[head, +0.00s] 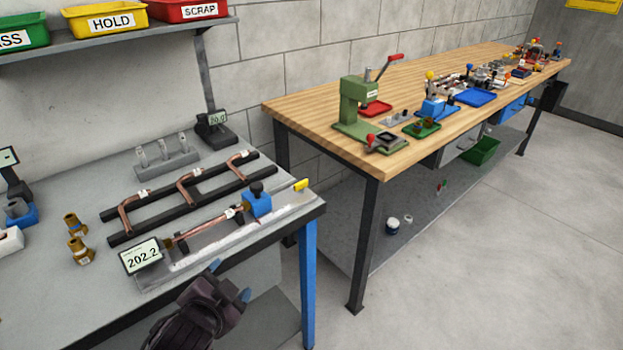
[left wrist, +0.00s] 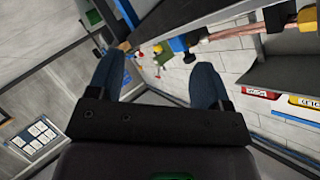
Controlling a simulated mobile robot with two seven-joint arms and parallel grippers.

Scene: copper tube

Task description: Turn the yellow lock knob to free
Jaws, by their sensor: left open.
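The yellow lock knob (head: 300,185) is at the right end of the long grey gauge fixture (head: 220,232), near the bench's right edge in the head view. A blue clamp block (head: 257,203) with a black knob stands just left of it, and a copper tube (head: 205,229) runs left from the block. My left gripper (head: 230,281) is open and empty, in front of the fixture and apart from the knob. Its two spread fingers show in the left wrist view (left wrist: 156,80), with nothing between them. I cannot single out the knob there. My right gripper is out of sight.
A display reading 202.2 (head: 141,257) stands at the fixture's left end. Behind it a black rack (head: 190,199) holds several copper tubes. Brass fittings (head: 77,237) stand at left. A wooden bench (head: 400,120) with tools is across a gap. Bins (head: 106,21) sit on a shelf above.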

